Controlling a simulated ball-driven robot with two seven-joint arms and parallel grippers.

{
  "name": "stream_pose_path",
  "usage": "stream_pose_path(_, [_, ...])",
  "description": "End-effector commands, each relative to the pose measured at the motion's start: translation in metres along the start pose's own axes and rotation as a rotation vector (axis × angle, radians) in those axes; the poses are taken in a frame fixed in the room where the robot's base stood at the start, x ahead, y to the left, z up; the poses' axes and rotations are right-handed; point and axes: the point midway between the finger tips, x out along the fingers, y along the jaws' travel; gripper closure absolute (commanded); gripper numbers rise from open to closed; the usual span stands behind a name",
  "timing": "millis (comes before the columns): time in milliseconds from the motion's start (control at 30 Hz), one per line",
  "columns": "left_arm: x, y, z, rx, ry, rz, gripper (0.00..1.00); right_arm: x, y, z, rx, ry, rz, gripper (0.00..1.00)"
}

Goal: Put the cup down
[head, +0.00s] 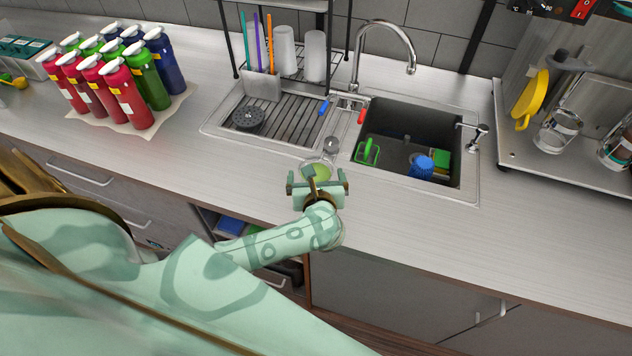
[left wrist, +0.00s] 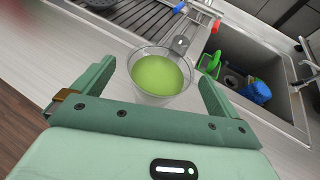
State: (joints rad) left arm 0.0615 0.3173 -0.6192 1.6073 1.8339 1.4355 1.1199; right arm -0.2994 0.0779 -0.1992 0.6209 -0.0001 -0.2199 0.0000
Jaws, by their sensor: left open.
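A clear cup with light green liquid (head: 316,171) stands on the counter just in front of the sink unit. In the left wrist view the cup (left wrist: 158,75) is upright between the two spread fingers. My left gripper (head: 318,182) is open, with a finger on each side of the cup and a visible gap to each. In the head view the gripper hides the lower part of the cup. My right gripper is not in view.
Several pump bottles (head: 122,92) stand at the left. The counter (head: 215,165) left of my gripper is clear.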

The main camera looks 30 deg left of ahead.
Motion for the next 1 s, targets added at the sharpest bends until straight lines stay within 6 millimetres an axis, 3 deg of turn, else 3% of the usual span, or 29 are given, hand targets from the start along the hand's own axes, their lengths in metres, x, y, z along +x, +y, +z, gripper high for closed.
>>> stream_pose_path(200, [0.033,-0.001,-0.001,0.003,-0.002,0.001,0.02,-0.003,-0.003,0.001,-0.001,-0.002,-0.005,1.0])
stream_pose_path(467, [0.036,-0.001,-0.002,0.001,0.001,0.001,0.02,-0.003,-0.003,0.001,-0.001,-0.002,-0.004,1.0])
stream_pose_path(700, [0.036,-0.001,-0.002,0.001,0.001,0.001,0.66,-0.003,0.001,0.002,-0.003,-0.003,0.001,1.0])
stream_pose_path(800, [0.036,-0.002,-0.001,0.0,-0.001,0.0,0.86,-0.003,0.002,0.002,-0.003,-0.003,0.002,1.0])
stream_pose_path(1000, [0.036,-0.002,0.0,0.0,-0.001,0.0,0.86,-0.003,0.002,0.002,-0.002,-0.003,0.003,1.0])
